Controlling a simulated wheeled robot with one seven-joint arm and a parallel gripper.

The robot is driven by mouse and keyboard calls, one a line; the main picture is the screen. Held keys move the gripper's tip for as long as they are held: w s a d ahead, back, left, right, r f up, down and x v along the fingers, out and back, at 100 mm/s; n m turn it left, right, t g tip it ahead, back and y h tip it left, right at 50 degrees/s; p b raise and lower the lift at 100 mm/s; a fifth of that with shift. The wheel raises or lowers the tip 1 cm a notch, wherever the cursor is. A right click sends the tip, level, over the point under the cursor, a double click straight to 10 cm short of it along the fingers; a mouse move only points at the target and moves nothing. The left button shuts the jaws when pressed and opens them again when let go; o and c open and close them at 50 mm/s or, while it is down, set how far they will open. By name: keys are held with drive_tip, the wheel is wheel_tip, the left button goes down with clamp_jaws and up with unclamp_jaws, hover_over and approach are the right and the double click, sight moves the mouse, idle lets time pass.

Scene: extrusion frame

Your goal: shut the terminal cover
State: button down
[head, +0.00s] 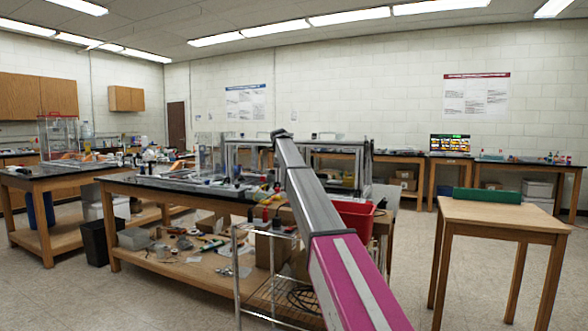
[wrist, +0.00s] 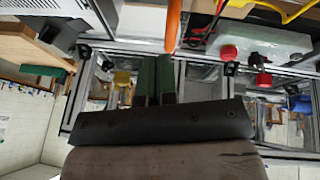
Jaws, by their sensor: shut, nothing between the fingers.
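My gripper (wrist: 155,62) shows in the wrist view with its two green fingers side by side, shut and empty. It points toward the metal extrusion frame (wrist: 188,78), which fills the middle of that view. I cannot pick out the terminal cover with certainty in either view. In the head view the extrusion frame (head: 367,165) stands on the bench behind my raised arm, which hides part of it. My gripper cannot be made out in the head view.
A wooden workbench (head: 160,189) holds many small parts. A small wooden table (head: 500,216) carries a green block (head: 487,195). Floor between bench and table is open.

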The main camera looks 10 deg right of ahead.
drive_tip(key=shift+w+a+f, duration=0.2)
drive_tip(key=shift+a+f, duration=0.1)
drive_tip(key=shift+f, duration=0.15)
drive_tip(key=shift+w+a+f, duration=0.15)
drive_tip(key=shift+a+f, duration=0.1)
drive_tip(key=shift+f, duration=0.2)
drive_tip(key=shift+a+f, duration=0.1)
drive_tip(key=shift+f, duration=0.05)
drive_tip(key=shift+f, duration=0.2)
